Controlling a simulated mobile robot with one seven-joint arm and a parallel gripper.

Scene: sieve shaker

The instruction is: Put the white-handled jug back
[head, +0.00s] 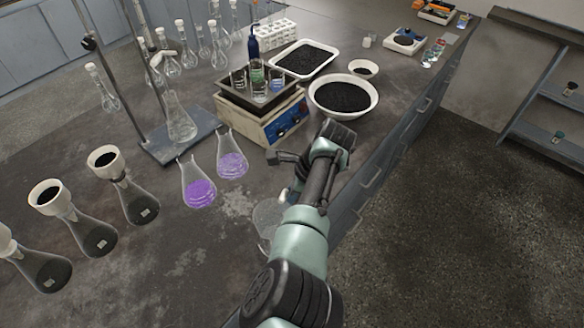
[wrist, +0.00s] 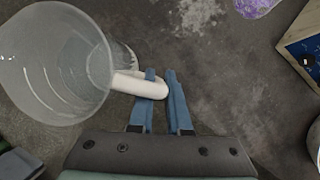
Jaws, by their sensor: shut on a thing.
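The white-handled jug is a clear, see-through vessel with a wide round mouth (wrist: 50,60). It fills the left of the wrist view. My gripper (wrist: 160,78) has its two blue fingers shut on the white handle (wrist: 140,85). In the head view, the clear jug (head: 267,217) shows near the bench's front edge, partly hidden behind my arm. I cannot tell whether its base touches the bench.
Two flasks with purple liquid (head: 198,190) (head: 232,160) stand left of my arm. Behind are a shaker (head: 280,128) carrying glassware, a white bowl (head: 343,97) and a white tray (head: 304,60) of dark grains. Flasks with funnels (head: 125,190) stand at left. Bare bench lies in front.

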